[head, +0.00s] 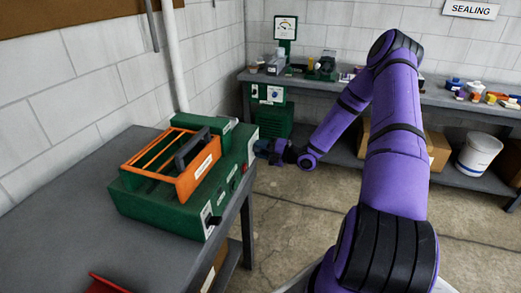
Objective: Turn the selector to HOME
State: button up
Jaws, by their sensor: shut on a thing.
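A green machine (160,207) with an orange barred guard (195,180) stands on the grey bench at left. Its front panel faces right and carries white label plates, a red button (245,168) and a black knob (214,221) at the near end. My gripper (263,149) is at the far end of this panel, beside a white label plate (252,146). It is shut on a control there, which appears to be the selector. The fingers look small and dark, and they hide the control, so its pointer and setting cannot be read.
The grey bench top (75,225) is clear left of the machine, with a red item (108,284) at its near edge. A back workbench (455,105) holds small items and a green device. A white bucket (478,153) and boxes stand below. Open floor lies between.

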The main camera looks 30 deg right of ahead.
jog(key=o, duration=0.9)
jog(key=shift+d, duration=0.1)
jog(key=v, duration=1)
jog(key=shift+s+d, duration=0.2)
jog(key=shift+s, duration=0.1)
